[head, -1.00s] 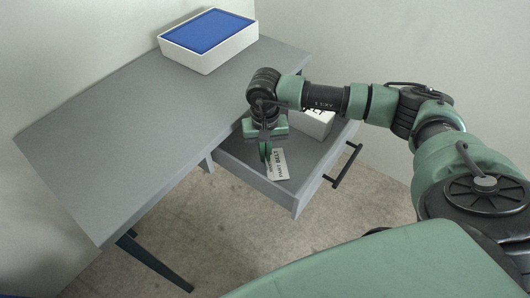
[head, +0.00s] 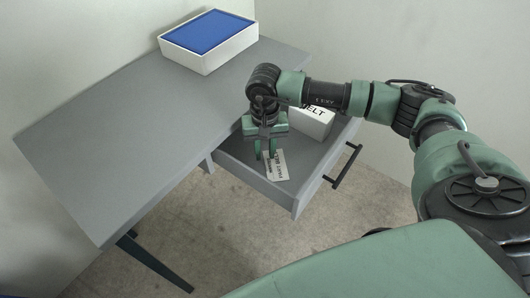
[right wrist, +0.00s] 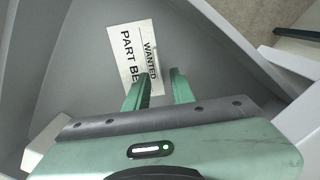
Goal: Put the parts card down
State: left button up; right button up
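The parts card (head: 275,165) is white with black print and lies on the floor of the open drawer (head: 294,190). In the right wrist view the card (right wrist: 135,52) reads "WANTED" and "PART BE…", with its near end close to the fingertips. My right gripper (head: 266,152) points down into the drawer, just above and beside the card. It is open, with a clear gap between its two fingers (right wrist: 160,88), and it is not clamped on the card. My left gripper is not in view.
A white box (head: 312,124) lettered "…ELT" sits in the drawer behind my right wrist. The drawer has a dark handle (head: 343,167). A white bin with a blue top (head: 208,42) stands at the desk's far end. The rest of the desk top (head: 130,135) is bare.

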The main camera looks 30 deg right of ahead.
aim_at(265, 156)
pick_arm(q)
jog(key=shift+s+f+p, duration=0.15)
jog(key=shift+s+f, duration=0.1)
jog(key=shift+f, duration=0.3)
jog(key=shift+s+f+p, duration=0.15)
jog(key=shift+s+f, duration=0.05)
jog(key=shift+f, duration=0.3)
pick_arm(e)
notch_tip(265, 156, up, 11)
